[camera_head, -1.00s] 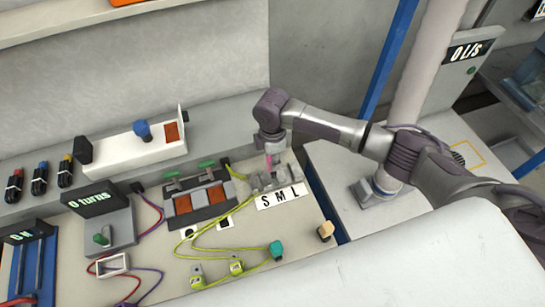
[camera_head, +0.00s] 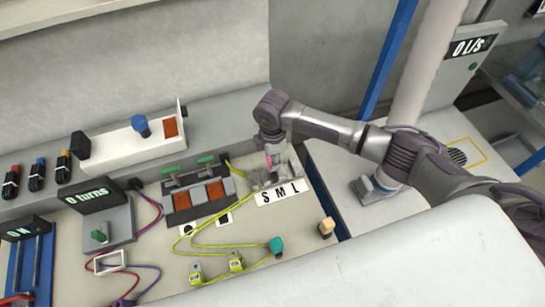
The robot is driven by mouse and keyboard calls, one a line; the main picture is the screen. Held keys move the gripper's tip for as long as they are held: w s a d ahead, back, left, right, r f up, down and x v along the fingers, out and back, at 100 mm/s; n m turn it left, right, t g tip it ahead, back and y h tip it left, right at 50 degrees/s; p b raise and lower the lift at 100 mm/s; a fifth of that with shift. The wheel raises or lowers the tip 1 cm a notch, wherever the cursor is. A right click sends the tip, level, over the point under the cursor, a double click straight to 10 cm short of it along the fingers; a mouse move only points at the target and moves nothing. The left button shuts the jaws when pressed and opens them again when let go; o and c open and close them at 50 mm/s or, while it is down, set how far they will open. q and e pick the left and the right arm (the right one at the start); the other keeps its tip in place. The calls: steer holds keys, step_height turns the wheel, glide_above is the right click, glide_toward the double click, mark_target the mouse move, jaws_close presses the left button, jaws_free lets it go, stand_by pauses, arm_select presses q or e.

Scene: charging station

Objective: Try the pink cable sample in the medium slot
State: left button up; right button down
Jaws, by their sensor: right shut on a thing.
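My right gripper (camera_head: 269,152) points down over the grey slot block (camera_head: 259,181) behind the white S M L label (camera_head: 280,193). It is shut on the pink cable sample (camera_head: 269,163), of which only a small part shows below the fingers. The sample is above or at the block, close to the middle slot. I cannot tell whether its lower end is inside a slot. My left gripper is not in view.
Left of the block is a dark panel with orange pads (camera_head: 203,195) and green handles. Yellow cables cross the board to a teal plug (camera_head: 276,246). A tan connector (camera_head: 327,227) stands at the right edge. A blue post (camera_head: 389,60) rises behind my arm.

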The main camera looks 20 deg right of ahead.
steer(key=shift+f+b, duration=0.45)
steer(key=shift+f, duration=0.45)
steer(key=c, duration=0.8)
jaws_free()
steer(key=shift+r, duration=6.05)
